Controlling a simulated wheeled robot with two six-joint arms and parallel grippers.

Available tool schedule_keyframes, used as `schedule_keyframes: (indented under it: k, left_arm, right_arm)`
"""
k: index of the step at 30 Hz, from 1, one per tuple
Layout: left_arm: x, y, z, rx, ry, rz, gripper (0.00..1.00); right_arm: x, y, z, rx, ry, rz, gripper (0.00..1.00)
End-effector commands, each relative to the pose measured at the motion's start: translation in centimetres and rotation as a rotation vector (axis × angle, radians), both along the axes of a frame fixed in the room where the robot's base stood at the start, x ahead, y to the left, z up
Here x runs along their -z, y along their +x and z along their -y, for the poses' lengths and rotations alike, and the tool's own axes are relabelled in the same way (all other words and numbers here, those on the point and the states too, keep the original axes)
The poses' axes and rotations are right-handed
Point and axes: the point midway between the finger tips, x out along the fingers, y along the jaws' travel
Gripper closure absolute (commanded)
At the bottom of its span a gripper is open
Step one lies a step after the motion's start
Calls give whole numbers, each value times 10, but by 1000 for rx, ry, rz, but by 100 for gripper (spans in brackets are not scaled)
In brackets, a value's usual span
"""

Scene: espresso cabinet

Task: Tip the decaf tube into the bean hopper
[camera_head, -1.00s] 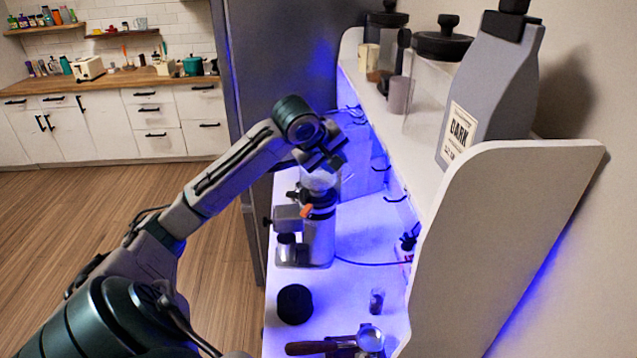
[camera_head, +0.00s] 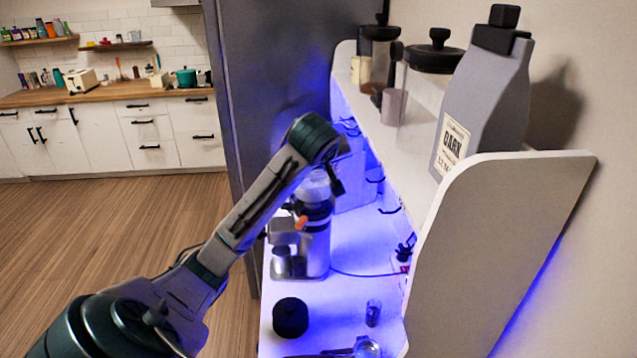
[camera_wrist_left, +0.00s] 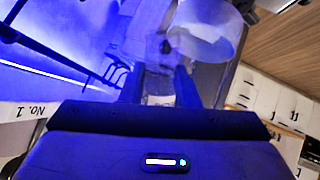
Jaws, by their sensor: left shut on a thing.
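The grinder (camera_head: 303,250) stands on the blue-lit counter, with the clear bean hopper (camera_head: 316,186) on top. My left gripper (camera_head: 337,183) is right above the hopper, seen side-on and partly hidden by its own wrist. In the left wrist view the gripper (camera_wrist_left: 158,88) is shut on a clear tube (camera_wrist_left: 158,98), with part of it showing between the fingers. The hopper's round rim (camera_wrist_left: 207,38) is just beyond the fingers, up and right of the tube. Whether beans are leaving the tube cannot be told. My right gripper is out of view.
A small clear tube (camera_head: 373,313) stands on the counter front, near a black round piece (camera_head: 290,317) and a portafilter (camera_head: 365,347). The shelf at right holds a grey DARK bag (camera_head: 487,100) and lidded jars (camera_head: 430,95). A white side panel (camera_head: 510,250) bounds the right.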

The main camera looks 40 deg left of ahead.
Motion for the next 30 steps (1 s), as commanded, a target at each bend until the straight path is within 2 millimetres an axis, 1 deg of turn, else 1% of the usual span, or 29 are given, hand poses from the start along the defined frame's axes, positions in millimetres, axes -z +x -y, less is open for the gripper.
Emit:
schedule_keyframes:
  k: [1, 3, 6, 8, 11, 16, 21, 30]
  left_arm:
    - [-8, 1, 1, 3, 37, 6, 94]
    - [-18, 1, -1, 2, 94, 3, 94]
    - [-28, 0, -2, -2, 157, -3, 94]
    - [-31, -1, -3, -5, 185, -9, 94]
    - [-29, -1, -4, -6, 230, -13, 94]
    - [-16, -2, -7, -6, 329, -17, 94]
    - [-8, -2, -10, -6, 413, -18, 94]
    - [-6, -2, -11, -7, 450, -17, 94]
  right_arm:
    - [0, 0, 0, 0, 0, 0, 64]
    - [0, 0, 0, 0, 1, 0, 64]
    - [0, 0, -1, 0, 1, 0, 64]
    - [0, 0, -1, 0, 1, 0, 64]
    - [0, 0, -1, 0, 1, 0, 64]
    - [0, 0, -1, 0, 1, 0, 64]
    - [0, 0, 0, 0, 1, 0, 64]
    - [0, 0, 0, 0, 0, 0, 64]
